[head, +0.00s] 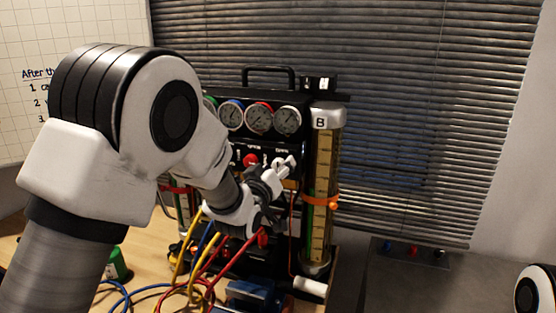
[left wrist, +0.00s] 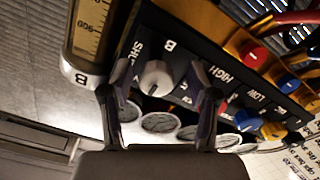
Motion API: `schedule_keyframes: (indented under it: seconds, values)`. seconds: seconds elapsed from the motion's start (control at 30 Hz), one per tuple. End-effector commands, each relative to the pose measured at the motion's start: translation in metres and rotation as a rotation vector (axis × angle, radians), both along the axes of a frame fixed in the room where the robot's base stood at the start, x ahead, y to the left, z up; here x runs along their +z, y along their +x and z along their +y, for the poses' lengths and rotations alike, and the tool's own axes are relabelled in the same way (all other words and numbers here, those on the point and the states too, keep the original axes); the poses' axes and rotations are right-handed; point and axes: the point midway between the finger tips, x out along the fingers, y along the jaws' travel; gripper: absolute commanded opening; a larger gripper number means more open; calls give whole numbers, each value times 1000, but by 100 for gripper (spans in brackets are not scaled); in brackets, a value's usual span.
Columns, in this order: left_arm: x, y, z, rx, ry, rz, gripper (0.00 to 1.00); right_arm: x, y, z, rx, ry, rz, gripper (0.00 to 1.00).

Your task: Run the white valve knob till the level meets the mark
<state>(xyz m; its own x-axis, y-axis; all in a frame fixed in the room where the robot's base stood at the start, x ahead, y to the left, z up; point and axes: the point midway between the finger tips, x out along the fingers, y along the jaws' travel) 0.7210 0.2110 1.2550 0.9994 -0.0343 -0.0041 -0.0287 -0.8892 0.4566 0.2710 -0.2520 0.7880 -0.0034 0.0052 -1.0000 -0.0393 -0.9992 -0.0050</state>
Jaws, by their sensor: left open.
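The white valve knob (left wrist: 156,78) sits on the black panel beside the letter B and the word SHUT. In the left wrist view it lies between the two spread fingers of my left gripper (left wrist: 160,70), with a gap visible on each side. In the head view my left gripper (head: 274,182) is at the panel front, and I cannot clearly separate the knob from the fingers. Tube B (head: 320,165) stands upright right of the panel, with a yellowish scale and an orange marker (head: 333,203) around it. I cannot make out the liquid level. My right gripper is out of view.
Several round gauges (head: 259,118) line the panel top. Red, yellow and blue hoses (head: 213,267) loop in front, below my left arm. Blinds (head: 420,120) hang behind the rig.

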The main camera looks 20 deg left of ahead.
Motion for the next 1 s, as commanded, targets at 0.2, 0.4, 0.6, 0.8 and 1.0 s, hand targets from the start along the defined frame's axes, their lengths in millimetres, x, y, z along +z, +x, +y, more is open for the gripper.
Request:
schedule_keyframes:
  seconds: [0.2,0.4,0.6,0.8,1.0]
  values:
    - [0,8,0,0,0,0,60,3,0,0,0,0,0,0]
    - [0,8,0,0,0,0,25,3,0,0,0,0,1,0]
    - [0,8,0,0,0,-1,0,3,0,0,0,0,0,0]
    - [-1,8,0,0,11,-1,0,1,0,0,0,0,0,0]
    - [-2,8,0,0,68,-5,0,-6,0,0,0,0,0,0]
